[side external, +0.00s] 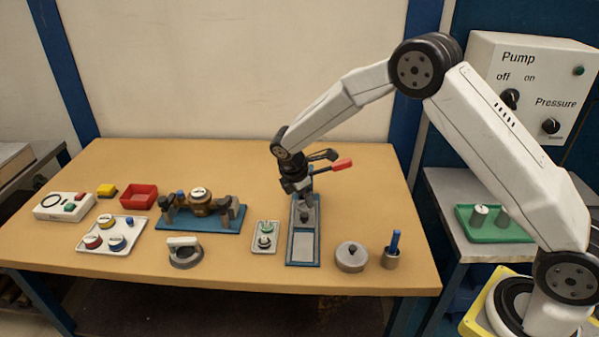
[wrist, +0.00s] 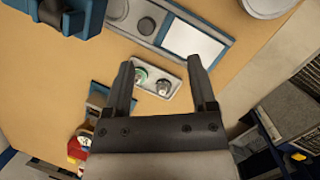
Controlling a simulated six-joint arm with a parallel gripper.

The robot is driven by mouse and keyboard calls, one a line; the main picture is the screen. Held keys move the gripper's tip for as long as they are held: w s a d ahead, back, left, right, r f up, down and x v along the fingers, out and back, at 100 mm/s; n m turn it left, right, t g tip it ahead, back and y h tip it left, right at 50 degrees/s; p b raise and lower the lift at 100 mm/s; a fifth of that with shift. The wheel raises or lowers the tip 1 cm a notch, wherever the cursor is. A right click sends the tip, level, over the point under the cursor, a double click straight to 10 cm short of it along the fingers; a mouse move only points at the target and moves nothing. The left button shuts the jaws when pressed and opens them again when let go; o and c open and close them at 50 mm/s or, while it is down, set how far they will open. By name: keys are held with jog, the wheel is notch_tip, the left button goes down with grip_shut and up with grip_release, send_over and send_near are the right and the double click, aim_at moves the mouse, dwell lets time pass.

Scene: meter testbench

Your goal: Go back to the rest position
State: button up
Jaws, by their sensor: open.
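My gripper (side external: 304,207) is at the end of my arm, over the blue fixture (side external: 303,262) at the right-centre of the table. In the wrist view its two fingers (wrist: 160,65) are spread apart with nothing held between them. The small tray (wrist: 171,95) with a green-ringed part and a grey part shows beyond and between the fingers. The fixture's pale plate (wrist: 194,40) lies farther off in that view. A red clamp handle (side external: 342,165) sticks out beside my wrist. My gripper hides part of the fixture, and I cannot tell whether it touches it.
A brass meter (side external: 201,203) sits on a blue stand (side external: 222,225) to the left. A grey lidded pot (side external: 351,258) and a cup with a blue-handled tool (side external: 393,250) stand right of the fixture. The pump box (side external: 540,85) is behind my arm. Free table lies behind the stand.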

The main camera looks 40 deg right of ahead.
jog(key=s+r+m+t+y, duration=0.1)
jog(key=s+r+m, duration=0.2)
jog(key=s+m, duration=0.4)
jog(key=s+r+m+t+y, duration=0.1)
jog(key=s+r+m, duration=0.3)
jog(key=s, duration=1.3)
jog(key=shift+a+r+m+y, duration=0.25)
jog(key=shift+m+y, duration=0.55)
jog(key=shift+m, duration=1.4)
